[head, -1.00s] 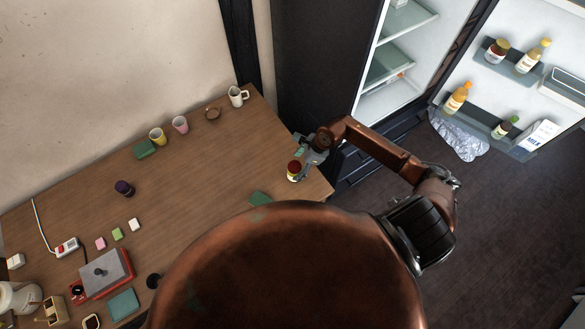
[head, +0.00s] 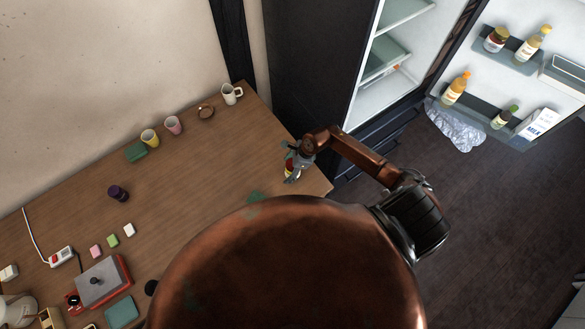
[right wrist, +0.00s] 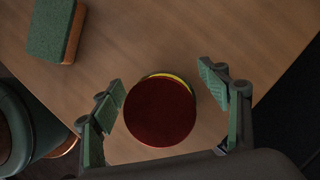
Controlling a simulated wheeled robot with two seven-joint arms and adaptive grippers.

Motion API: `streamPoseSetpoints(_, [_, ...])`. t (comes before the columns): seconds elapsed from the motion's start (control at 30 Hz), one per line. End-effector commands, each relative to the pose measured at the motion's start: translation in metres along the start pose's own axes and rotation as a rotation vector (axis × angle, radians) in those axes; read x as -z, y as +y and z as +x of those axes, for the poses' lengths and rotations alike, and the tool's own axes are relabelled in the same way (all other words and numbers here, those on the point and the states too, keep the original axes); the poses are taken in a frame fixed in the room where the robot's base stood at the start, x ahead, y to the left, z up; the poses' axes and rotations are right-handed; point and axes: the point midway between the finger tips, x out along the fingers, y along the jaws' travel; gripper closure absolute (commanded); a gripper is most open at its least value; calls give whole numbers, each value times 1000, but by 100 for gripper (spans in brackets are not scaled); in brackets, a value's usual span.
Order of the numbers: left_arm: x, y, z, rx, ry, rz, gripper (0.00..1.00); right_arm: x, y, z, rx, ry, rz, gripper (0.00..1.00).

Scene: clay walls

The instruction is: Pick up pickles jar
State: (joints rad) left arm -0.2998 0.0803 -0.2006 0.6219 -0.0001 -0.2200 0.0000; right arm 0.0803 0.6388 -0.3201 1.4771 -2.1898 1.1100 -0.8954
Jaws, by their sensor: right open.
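A jar with a dark red lid (right wrist: 160,110), which I take for the pickles jar, stands on the wooden table (head: 210,180) near its right corner. In the right wrist view I look down on its lid, with a thin yellow edge showing behind it. My right gripper (right wrist: 162,88) is open, with one green-padded finger on each side of the lid and gaps between. In the head view the gripper (head: 293,168) covers most of the jar (head: 289,174). The jar's label is hidden. My left gripper is out of view.
A green sponge (right wrist: 55,28) lies near the jar. Cups, including a white mug (head: 230,94), stand along the back of the table. An open fridge door (head: 480,85) at the right holds bottles and another red-lidded jar (head: 496,40).

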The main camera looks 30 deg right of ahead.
Motion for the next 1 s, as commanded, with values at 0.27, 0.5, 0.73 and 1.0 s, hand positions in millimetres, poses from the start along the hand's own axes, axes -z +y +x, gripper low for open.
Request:
streamPoseSetpoints(0.27, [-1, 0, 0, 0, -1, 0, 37, 0, -1, 6, 0, 1, -3, 31])
streamPoseSetpoints(0.5, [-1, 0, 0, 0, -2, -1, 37, 0, 0, 5, 0, 1, -3, 46])
streamPoseSetpoints(0.73, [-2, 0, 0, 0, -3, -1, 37, 0, 0, 5, 0, 1, -3, 62])
streamPoseSetpoints(1.0, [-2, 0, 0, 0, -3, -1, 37, 0, 0, 5, 0, 1, -3, 81])
